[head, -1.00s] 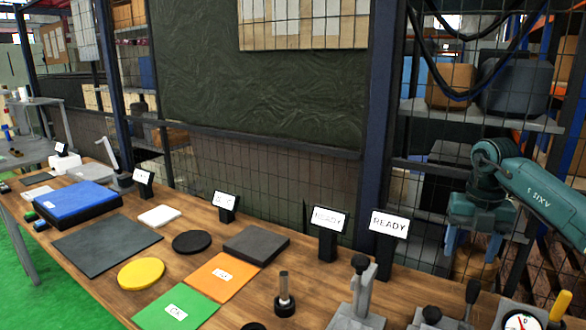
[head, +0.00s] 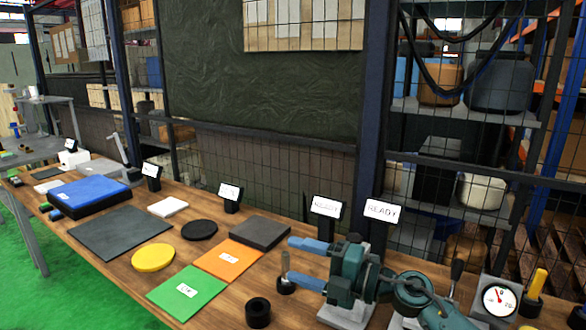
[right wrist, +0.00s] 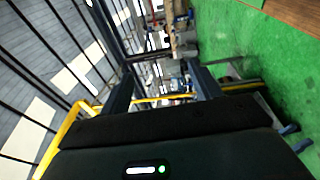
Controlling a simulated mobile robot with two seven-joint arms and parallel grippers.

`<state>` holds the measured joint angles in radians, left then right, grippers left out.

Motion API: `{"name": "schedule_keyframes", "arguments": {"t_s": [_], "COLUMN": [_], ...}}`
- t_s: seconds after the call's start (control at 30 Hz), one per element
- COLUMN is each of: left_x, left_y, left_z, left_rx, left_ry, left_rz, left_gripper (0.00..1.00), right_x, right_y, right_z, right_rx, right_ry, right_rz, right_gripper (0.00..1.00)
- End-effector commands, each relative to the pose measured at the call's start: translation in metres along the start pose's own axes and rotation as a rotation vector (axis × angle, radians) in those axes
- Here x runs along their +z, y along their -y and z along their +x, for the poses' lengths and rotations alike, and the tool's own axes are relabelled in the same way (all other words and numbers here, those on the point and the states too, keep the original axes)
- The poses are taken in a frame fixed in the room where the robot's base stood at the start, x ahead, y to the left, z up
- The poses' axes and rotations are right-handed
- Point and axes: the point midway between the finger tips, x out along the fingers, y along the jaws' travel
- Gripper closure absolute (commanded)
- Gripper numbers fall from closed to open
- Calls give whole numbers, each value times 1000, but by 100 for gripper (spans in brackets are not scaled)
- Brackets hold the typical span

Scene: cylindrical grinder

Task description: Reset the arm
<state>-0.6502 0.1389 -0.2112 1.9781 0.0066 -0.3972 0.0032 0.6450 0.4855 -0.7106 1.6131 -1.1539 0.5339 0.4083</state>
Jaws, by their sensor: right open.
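My right gripper (head: 290,259) is teal with two blue fingers. In the head view it is over the front right of the wooden bench, pointing left. Its fingers are apart with nothing held. A metal post on a black base (head: 286,286) shows close to the fingertips in the picture; I cannot tell the true gap. In the right wrist view the open fingers (right wrist: 163,90) have only a distant background between them. My arm hides part of the fixtures behind it. My left gripper is not in view.
The bench (head: 222,306) carries a green mat (head: 187,292), an orange mat (head: 228,259), a yellow disc (head: 153,257), a black ring (head: 258,311) and a dial gauge (head: 499,300). "READY" signs (head: 383,211) stand along the back. A mesh fence rises behind.

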Motion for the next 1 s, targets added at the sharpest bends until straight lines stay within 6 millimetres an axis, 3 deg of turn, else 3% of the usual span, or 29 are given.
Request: {"name": "schedule_keyframes", "arguments": {"t_s": [0.1,0.23,0.37,0.43,0.6,0.7,1.0], "left_x": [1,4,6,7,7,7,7], "left_y": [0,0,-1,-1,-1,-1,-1], "left_z": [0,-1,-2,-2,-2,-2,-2], "left_rx": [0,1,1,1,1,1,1], "left_ry": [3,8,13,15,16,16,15], "left_rz": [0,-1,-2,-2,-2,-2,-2], "left_gripper": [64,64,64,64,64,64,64], "right_x": [-1,15,21,14,-40,-74,-160], "right_y": [-16,-8,34,67,144,170,205], "right_z": [-13,-55,-112,-146,-216,-242,-287], "right_rx": [247,418,472,452,288,178,-107], "right_ry": [216,515,840,1017,1373,1495,1690], "right_rz": [213,480,772,936,1292,1430,1688], "right_gripper": [37,37,37,37,37,37,37]}}
